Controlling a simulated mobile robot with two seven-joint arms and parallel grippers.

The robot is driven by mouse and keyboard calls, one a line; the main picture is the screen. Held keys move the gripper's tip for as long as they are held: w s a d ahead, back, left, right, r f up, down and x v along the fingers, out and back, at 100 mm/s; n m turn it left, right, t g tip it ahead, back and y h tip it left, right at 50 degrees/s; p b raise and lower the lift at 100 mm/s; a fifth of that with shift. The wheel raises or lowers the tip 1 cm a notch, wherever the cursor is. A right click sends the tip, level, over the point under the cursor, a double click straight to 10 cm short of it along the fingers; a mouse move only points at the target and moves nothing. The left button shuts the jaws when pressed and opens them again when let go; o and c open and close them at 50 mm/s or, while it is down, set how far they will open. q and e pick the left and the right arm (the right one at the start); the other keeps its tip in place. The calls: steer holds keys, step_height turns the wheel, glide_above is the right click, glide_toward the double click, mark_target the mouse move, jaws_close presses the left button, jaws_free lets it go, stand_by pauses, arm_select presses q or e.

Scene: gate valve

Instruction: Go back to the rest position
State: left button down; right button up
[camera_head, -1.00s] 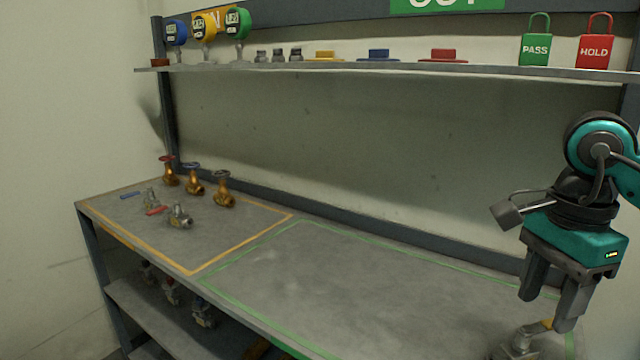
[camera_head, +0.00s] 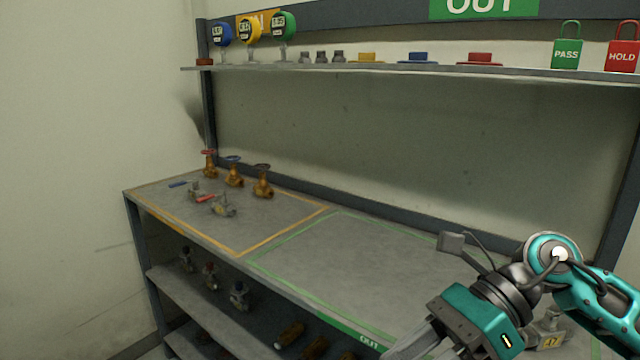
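My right gripper (camera_head: 420,346) is at the bottom right, tilted down and left above the bench front. Its two fingers look apart with nothing seen between them, though the tips run to the picture's lower edge. A grey metal valve (camera_head: 548,330), tagged 47, stands on the bench at the lower right, apart from the fingers and partly hidden by my arm. My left gripper is out of view.
The bench's orange-outlined area holds brass valves (camera_head: 234,176) and smaller lever valves (camera_head: 224,207). The green-outlined area (camera_head: 340,262) looks mostly bare. A shelf (camera_head: 400,71) above carries gauges (camera_head: 250,30), coloured pieces and PASS (camera_head: 566,54) and HOLD (camera_head: 622,56) locks. More valves (camera_head: 238,296) sit below.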

steer(key=w+a+r+m+t+y, duration=0.2)
steer(key=a+r+m+t+y, duration=0.15)
steer(key=a+m+y, duration=0.45)
steer(key=w+d+f+m+t+h, duration=0.3)
steer(key=d+f+m+t+h, duration=0.4)
steer(key=m, duration=0.9)
steer(key=w+d+f+m+t+h, duration=0.2)
steer(key=d+f+m+t+h, duration=0.15)
steer(key=f+m+t, duration=0.95)
steer(key=s+d+f+m+g+h, duration=0.4)
steer(key=s+f+m+g+h, duration=0.3)
steer(key=s+f+m+g, duration=0.2)
step_height(320, 180, down, 5)
steer(key=s+m, duration=0.2)
steer(key=m, duration=0.2)
steer(key=shift+s, duration=0.35)
steer(key=shift+d+f+g, duration=0.1)
steer(key=shift+g, duration=0.15)
